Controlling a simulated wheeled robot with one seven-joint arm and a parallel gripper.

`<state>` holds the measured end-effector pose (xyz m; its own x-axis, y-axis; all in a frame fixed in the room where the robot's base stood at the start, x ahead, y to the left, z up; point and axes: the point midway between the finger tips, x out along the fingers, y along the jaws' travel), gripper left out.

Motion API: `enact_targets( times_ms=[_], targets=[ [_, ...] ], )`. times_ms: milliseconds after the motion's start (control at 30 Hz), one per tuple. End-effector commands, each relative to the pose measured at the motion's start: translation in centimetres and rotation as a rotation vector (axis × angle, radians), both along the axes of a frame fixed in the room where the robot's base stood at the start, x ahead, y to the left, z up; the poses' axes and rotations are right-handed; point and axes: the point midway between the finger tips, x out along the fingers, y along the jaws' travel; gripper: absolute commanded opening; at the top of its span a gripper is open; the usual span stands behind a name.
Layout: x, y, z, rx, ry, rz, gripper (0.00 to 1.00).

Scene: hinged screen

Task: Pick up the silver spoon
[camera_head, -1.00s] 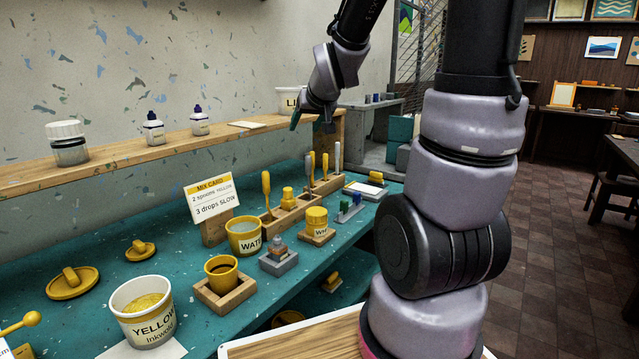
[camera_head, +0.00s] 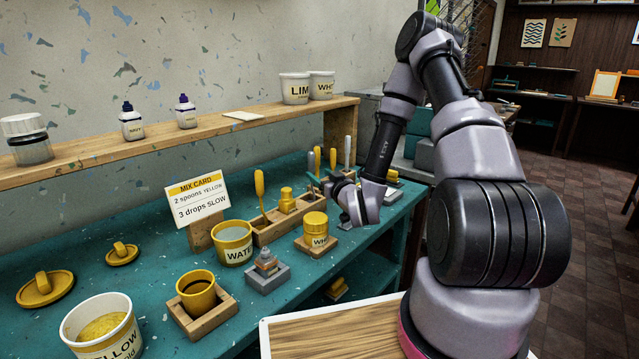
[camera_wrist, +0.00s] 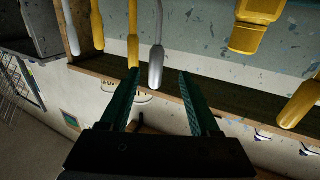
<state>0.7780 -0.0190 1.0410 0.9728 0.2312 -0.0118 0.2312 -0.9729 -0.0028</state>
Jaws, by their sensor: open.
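The silver spoon (camera_wrist: 157,45) shows in the wrist view as a smooth grey handle rising from the wooden rack, beside a yellow handle (camera_wrist: 133,35). In the wrist view the end of the silver handle appears between the fingertips, nearer the left one. I cannot tell if it touches. The spoon's lower end is hidden.
Another pale handle (camera_wrist: 70,28) and a yellow one (camera_wrist: 97,25) stand close by. The wooden rack (camera_head: 272,233) also holds a yellow spoon (camera_head: 260,190) and bottle (camera_head: 287,198). A white-label jar (camera_head: 316,226) stands in front. A shelf (camera_head: 240,126) runs above.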

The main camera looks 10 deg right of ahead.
Motion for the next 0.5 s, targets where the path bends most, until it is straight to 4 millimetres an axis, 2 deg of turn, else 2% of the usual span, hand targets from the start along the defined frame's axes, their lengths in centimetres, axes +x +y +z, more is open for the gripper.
enact_targets(
  times_ms=[67, 333, 500],
  targets=[
    [0.2, 0.3, -0.2, 0.002, -0.010, 0.003, 0.63],
    [4.2, 1.2, -0.1, 0.000, -0.016, 0.003, 0.63],
    [5.5, 1.4, -0.1, 0.000, -0.013, 0.003, 0.63]
  ],
)
